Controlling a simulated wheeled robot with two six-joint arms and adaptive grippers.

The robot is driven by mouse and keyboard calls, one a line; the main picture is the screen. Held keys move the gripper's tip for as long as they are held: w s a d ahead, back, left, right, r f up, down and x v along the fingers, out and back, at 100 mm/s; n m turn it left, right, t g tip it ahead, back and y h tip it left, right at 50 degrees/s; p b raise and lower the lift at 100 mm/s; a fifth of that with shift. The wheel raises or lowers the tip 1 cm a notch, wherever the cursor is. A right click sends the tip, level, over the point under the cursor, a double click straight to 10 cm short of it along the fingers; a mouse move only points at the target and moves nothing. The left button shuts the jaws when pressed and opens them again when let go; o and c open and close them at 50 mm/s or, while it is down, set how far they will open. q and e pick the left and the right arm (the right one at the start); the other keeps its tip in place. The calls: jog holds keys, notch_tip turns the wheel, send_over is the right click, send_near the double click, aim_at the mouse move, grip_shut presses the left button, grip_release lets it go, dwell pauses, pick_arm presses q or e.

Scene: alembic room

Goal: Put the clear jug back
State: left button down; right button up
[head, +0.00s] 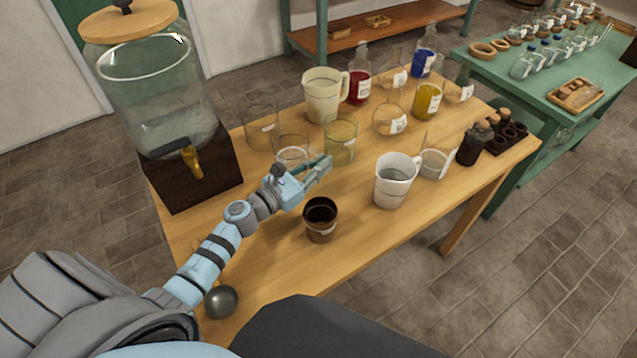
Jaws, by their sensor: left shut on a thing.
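A pale jug with a handle and markings (392,186), apparently the clear jug, stands upright on the wooden table (270,272), right of my left gripper and apart from it. A second jug, cream coloured (322,98), stands farther back. My left gripper (322,166) is over the table's middle, shut at a clear glass beaker (291,155). The gripper and wrist hide the beaker's lower part, so I cannot tell whether it touches the table. A yellowish glass beaker (340,146) stands just behind the fingertips. My right gripper is not in view.
A brown cup (320,222) stands in front of the left wrist. A large glass dispenser (160,92) is on the left. Several flasks and bottles crowd the back, including a yellow one (427,103). A metal ball (221,302) lies near the front. The front right tabletop is clear.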

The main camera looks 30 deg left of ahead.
pick_arm(q)
jog(key=shift+s+f+b, duration=0.1)
jog(key=shift+f+b, duration=0.45)
jog(key=shift+f, duration=0.9)
jog(key=shift+f, duration=0.15)
jog(key=c, duration=1.7)
grip_release()
jog(key=shift+o, duration=0.2)
